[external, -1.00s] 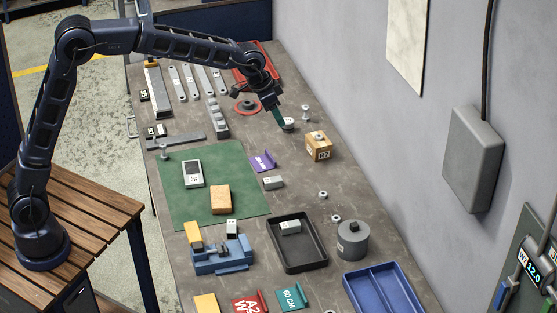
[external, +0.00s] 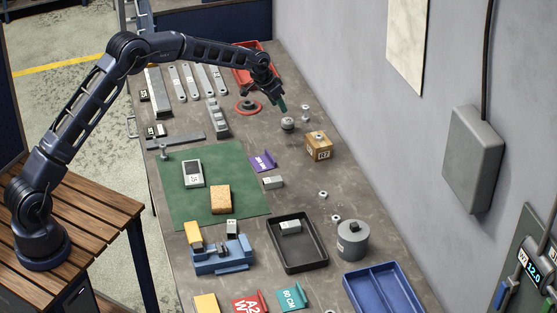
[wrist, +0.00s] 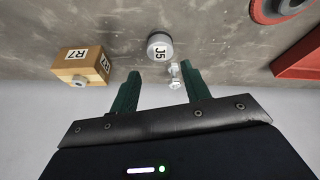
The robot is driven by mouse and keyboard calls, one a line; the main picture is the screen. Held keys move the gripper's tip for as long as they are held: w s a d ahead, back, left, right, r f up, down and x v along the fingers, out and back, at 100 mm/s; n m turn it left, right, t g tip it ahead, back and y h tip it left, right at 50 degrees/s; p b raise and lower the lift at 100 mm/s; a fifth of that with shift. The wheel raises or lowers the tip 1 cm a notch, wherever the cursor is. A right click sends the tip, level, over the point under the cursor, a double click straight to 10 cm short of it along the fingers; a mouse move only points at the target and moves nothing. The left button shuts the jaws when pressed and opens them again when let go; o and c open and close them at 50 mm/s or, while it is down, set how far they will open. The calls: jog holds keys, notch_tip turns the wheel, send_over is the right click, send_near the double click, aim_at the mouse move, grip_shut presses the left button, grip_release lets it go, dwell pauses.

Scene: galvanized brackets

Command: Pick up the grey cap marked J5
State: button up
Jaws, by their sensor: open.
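The grey cap marked J5 (wrist: 159,47) stands on the bench in the wrist view, its label facing my camera. It also shows in the external view (external: 287,125), left of the wooden block. My gripper (external: 277,104) is above and just beyond the cap in the external view. In the wrist view its two green fingers (wrist: 160,72) are spread apart with nothing gripped. The cap appears ahead of the fingertips, between their lines and apart from them.
A wooden block marked R7 (wrist: 82,66) is close to the cap. Small metal fittings (wrist: 175,76) stand near the right finger in the wrist view. A red-rimmed disc (external: 247,107) and a red tray (external: 240,75) are behind. The wall (external: 330,70) bounds the bench's right side.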

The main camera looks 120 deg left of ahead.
aim_at(286, 122)
jog(key=x, duration=1)
jog(key=shift+f, duration=0.15)
jog(key=c, duration=0.7)
